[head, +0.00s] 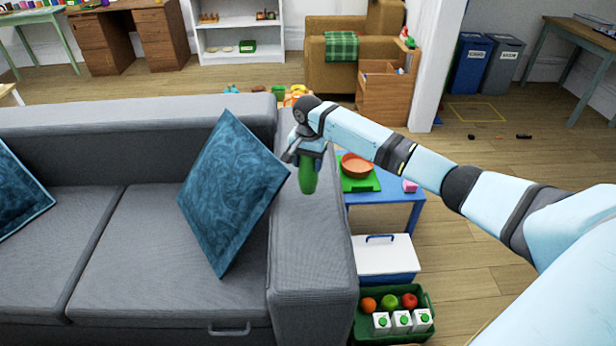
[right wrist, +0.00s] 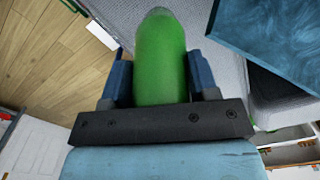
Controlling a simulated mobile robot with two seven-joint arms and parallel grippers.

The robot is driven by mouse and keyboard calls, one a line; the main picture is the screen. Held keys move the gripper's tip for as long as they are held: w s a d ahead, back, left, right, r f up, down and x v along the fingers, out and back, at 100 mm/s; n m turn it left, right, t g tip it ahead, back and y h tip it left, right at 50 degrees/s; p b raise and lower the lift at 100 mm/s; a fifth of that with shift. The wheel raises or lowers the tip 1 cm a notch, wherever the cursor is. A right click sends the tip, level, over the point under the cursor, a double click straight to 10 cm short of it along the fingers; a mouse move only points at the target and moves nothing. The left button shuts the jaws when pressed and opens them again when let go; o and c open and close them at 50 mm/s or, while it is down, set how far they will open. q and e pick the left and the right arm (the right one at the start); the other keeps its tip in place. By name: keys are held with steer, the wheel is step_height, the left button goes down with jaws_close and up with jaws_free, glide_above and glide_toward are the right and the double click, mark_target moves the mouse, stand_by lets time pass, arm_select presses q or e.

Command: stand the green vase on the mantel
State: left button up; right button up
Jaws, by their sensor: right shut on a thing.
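The green vase (head: 308,176) is in my right gripper (head: 308,152) above the right armrest of the grey sofa. In the right wrist view the vase (right wrist: 161,62) stands out between the two blue fingers of the right gripper (right wrist: 161,80), which are shut on it. In the head view its upper part is hidden by the gripper. No mantel shows in either view. My left gripper is not in view.
The grey sofa (head: 130,245) with a teal cushion (head: 232,190) lies below and left. Right of its armrest are a blue side table (head: 385,197), a white-lidded cooler (head: 387,256) and a green crate (head: 428,298) of fruit and cartons. Wooden floor is open further right.

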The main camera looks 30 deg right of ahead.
mark_target(308, 175)
steer(key=shift+f+b, duration=0.45)
steer(key=shift+f, duration=1.9)
steer(key=o, duration=0.8)
